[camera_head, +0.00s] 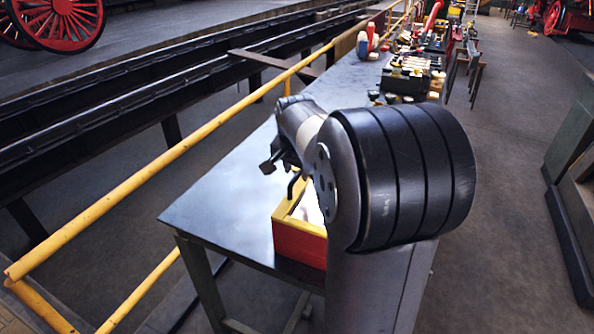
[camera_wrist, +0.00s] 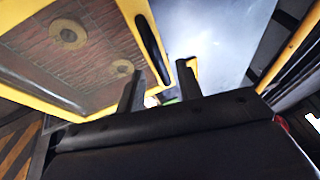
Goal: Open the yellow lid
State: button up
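A red box (camera_head: 299,243) with a yellow-framed lid (camera_head: 285,207) stands on the near end of the metal table; my arm hides its right part. In the wrist view, the yellow lid frame (camera_wrist: 107,113) fills the left, around a brown wood-textured panel with two pale round shapes. A black bar (camera_wrist: 148,37), which looks like a handle, sits on its yellow edge.
The table (camera_head: 225,195) is bare left of the box. Tools and blocks (camera_head: 411,75) crowd its far end, with a red and blue object (camera_head: 366,40) near them. A yellow rail (camera_head: 165,160) runs along the left side. Grey floor (camera_head: 510,150) is clear on the right.

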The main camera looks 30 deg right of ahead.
jog(key=shift+w+d+f, duration=0.1)
jog(key=shift+w+f, duration=0.15)
jog(key=shift+f, duration=0.3)
grip_shut()
